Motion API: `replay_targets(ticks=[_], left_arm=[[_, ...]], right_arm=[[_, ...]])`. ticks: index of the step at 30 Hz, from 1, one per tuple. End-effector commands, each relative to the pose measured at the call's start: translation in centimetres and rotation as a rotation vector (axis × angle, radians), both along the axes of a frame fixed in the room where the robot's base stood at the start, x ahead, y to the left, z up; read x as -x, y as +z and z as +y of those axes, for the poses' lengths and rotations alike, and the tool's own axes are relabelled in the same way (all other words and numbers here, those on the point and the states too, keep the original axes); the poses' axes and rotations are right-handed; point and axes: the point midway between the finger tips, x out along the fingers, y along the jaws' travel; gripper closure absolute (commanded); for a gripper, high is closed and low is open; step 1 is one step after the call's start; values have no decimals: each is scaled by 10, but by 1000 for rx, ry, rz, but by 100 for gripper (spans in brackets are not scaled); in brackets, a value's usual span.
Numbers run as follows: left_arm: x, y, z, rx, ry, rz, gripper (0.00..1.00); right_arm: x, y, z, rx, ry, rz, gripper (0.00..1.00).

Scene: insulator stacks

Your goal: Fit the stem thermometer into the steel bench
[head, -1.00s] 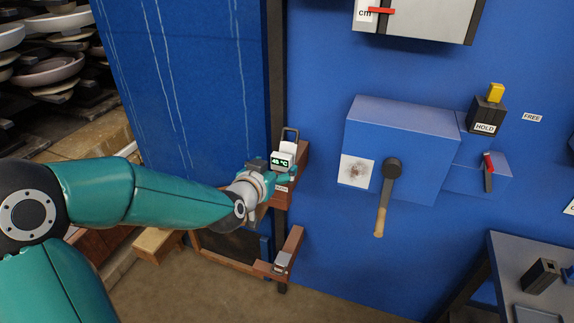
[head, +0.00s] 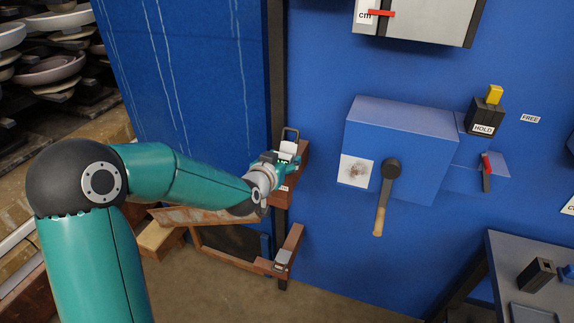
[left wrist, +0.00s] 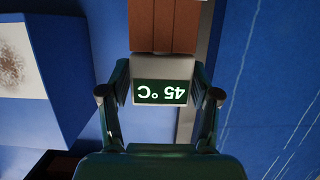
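The stem thermometer (head: 288,150) is a small white box at the brown steel rack against the blue wall. In the left wrist view its display (left wrist: 160,92) reads 45 °C upside down. My left gripper (left wrist: 162,84) has a finger on each side of the box, and the pads appear to touch it. This gripper also shows in the head view (head: 277,162). The thermometer's stem is hidden. A grey bench (head: 510,255), probably the steel bench, stands at the lower right, with a dark block (head: 536,275) on it. My right gripper is not in view.
The brown rack (head: 291,246) has a lower arm with a small grey piece. A blue box with a lever (head: 383,205) sticks out of the wall between rack and bench. A HOLD block (head: 485,118) and a red-handled switch (head: 487,166) are farther right. Shelves of dishes stand at left.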

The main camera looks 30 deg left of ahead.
Motion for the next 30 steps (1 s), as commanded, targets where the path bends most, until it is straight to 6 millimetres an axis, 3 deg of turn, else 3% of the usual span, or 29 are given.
replay_targets(ticks=[1, 7, 20, 30], left_arm=[[0, 0, 0, 0, 0, 0, 52], [0, 0, 0, 0, 0, -1, 83], [0, 10, 0, -2, 1, -4, 83], [0, 56, 0, -2, 1, -6, 83]], right_arm=[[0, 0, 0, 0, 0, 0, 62], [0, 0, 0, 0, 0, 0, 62], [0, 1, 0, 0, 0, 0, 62], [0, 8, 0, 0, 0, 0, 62]])
